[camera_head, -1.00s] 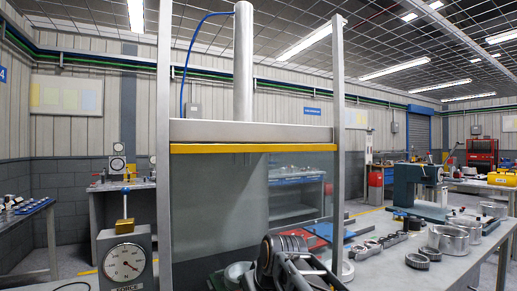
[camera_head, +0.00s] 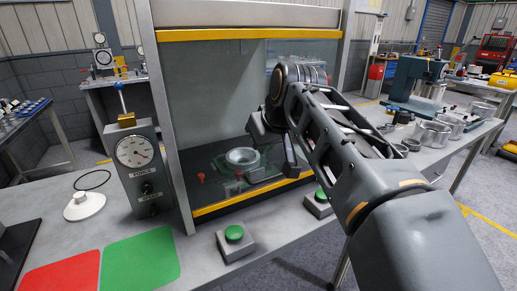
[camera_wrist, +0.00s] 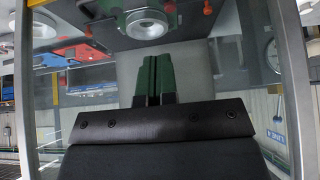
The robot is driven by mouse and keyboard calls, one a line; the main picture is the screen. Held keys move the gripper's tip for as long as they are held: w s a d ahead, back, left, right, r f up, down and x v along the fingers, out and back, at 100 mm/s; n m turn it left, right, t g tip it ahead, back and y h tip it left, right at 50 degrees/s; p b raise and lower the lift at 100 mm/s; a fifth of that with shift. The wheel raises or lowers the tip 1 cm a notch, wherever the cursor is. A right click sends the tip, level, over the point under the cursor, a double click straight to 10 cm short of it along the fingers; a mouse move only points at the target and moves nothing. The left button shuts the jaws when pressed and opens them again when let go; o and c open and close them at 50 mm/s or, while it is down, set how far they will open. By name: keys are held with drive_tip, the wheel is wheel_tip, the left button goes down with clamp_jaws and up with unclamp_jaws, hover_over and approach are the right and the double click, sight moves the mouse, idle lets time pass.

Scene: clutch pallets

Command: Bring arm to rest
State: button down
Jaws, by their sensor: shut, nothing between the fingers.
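My arm (camera_head: 345,150) reaches in from the lower right in the head view, with its wrist raised in front of the glass-fronted press (camera_head: 247,30). My gripper (camera_wrist: 151,60) shows in the wrist view as two dark green fingers side by side, shut with nothing between them. I cannot clearly make out the fingertips in the head view. A round metal part (camera_head: 242,156) sits on a green base inside the press, behind the glass; it also shows upside down in the wrist view (camera_wrist: 146,24).
A force gauge (camera_head: 135,151) stands left of the press. Green button boxes (camera_head: 234,234) sit on the bench in front. Red (camera_head: 63,272) and green (camera_head: 141,262) mats lie front left. Metal rings and pots (camera_head: 431,134) stand on the right table.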

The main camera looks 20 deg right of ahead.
drive_tip(key=s+a+f+m+g+p, duration=0.1)
drive_tip(key=s+a+f+g+p, duration=0.2)
drive_tip(key=s+f+p, duration=0.7)
wheel_tip(320, 180, down, 2)
drive_tip(key=shift+s+a+f+h+p, duration=0.1)
drive_tip(key=shift+s+a+h+p, duration=0.15)
drive_tip(key=shift+a+h+p, duration=0.25)
drive_tip(key=shift+d, duration=0.2)
idle(1.1)
